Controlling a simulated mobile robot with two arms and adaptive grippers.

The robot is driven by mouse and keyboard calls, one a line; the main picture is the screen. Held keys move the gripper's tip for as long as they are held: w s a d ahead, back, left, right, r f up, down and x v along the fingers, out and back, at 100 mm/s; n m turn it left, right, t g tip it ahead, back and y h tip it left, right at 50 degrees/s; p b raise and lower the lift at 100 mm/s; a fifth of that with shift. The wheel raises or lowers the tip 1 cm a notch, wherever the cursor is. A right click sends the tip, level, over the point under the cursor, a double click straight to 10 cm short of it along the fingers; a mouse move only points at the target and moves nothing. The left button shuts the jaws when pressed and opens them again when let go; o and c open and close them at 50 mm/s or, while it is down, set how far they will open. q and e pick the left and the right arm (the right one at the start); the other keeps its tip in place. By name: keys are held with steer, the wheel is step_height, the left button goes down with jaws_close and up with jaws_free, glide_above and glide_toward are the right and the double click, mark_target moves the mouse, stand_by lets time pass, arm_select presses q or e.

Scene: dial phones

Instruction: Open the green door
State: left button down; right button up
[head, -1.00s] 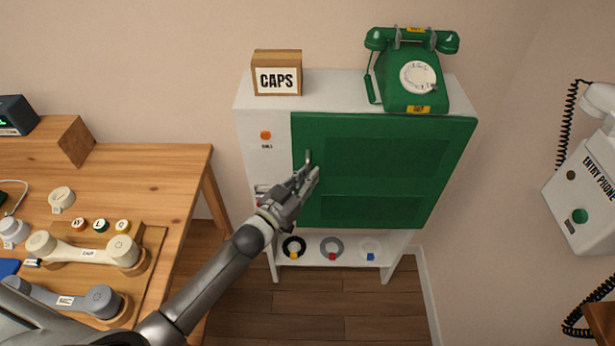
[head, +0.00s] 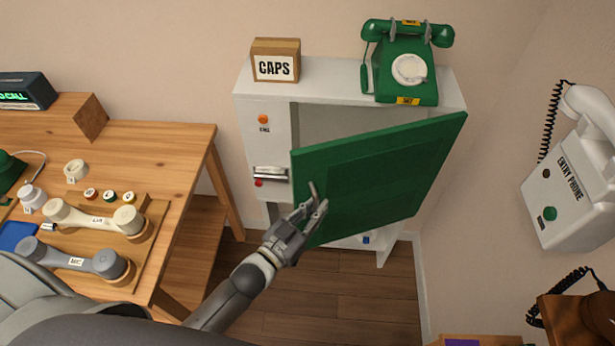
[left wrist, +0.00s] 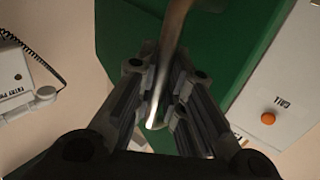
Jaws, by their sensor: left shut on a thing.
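The green door (head: 385,175) of the white cabinet (head: 262,185) stands partly open, its left edge swung out toward me and its right side still at the cabinet. My left gripper (head: 314,205) is at the door's left edge, shut on the door's metal handle. In the left wrist view the handle (left wrist: 172,50) runs between the fingers of my left gripper (left wrist: 160,110), with the green door (left wrist: 120,30) behind. The cabinet's inside shows pale above the door; most of it is hidden. My right gripper is not in view.
A green dial phone (head: 408,65) and a CAPS box (head: 276,60) stand on the cabinet. A wooden table (head: 170,145) with handsets is at left. A white entry phone (head: 575,190) hangs on the right wall. Bare floor (head: 345,290) lies before the cabinet.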

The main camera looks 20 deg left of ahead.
arm_select(q)
steer(key=s+d, duration=0.9)
steer(key=d, duration=0.3)
steer(key=shift+p, duration=0.35)
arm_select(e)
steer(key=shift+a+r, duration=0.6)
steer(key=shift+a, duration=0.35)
arm_select(q)
steer(key=c, duration=1.8)
jaws_free()
steer(key=shift+o, duration=0.2)
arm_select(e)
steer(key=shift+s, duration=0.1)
arm_select(q)
steer(key=v, duration=1.2)
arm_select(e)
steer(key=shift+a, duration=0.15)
